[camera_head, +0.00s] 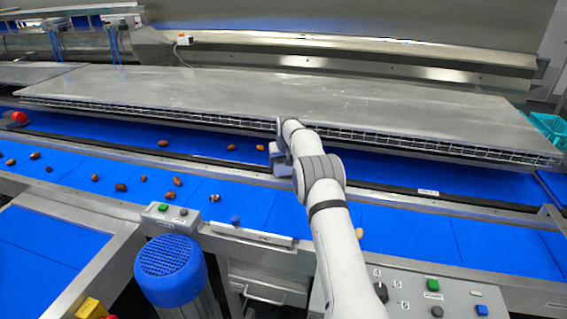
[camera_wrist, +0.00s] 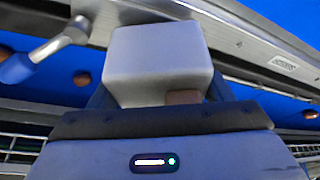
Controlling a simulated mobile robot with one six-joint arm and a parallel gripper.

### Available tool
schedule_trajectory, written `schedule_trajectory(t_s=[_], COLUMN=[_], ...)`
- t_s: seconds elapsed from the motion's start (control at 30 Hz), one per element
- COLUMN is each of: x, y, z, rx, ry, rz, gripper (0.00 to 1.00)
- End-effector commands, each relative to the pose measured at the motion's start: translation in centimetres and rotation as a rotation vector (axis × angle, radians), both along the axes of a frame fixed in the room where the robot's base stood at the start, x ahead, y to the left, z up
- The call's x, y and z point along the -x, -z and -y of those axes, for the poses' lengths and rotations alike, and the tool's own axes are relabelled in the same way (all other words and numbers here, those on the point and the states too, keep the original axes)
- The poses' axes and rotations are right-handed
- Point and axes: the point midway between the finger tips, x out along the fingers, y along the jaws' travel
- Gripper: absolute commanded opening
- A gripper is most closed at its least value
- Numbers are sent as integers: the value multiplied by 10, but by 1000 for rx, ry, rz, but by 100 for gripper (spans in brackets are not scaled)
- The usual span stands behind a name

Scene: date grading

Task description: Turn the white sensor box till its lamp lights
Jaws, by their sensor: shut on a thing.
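The white sensor box (camera_wrist: 158,52) is in the middle of the wrist view, close to the camera. My gripper (camera_wrist: 160,92) is shut on it, with a dark finger showing at each side. A small dull reddish-brown patch (camera_wrist: 183,97) shows on the box's lower right, and I cannot tell whether it is the lamp. I see no lit lamp on the box. The small green light low in that view is on my own gripper. In the head view my arm reaches over the blue belt and mostly hides the box.
Several brown dates lie on the blue belt (camera_head: 100,165). A long steel cover (camera_head: 290,95) lies behind my arm. A control panel (camera_head: 450,297) and a blue motor (camera_head: 170,270) stand in front.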

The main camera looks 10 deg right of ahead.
Motion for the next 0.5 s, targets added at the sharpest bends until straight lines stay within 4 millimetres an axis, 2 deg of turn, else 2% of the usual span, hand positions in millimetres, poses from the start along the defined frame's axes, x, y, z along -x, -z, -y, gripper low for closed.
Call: schedule_trajectory(t_s=[0.17, 0.5], x=[0, 0], y=[1, 1], z=[0, 2], rx=[0, 1], ry=[30, 314], rz=[-1, 0], gripper=[50, 50])
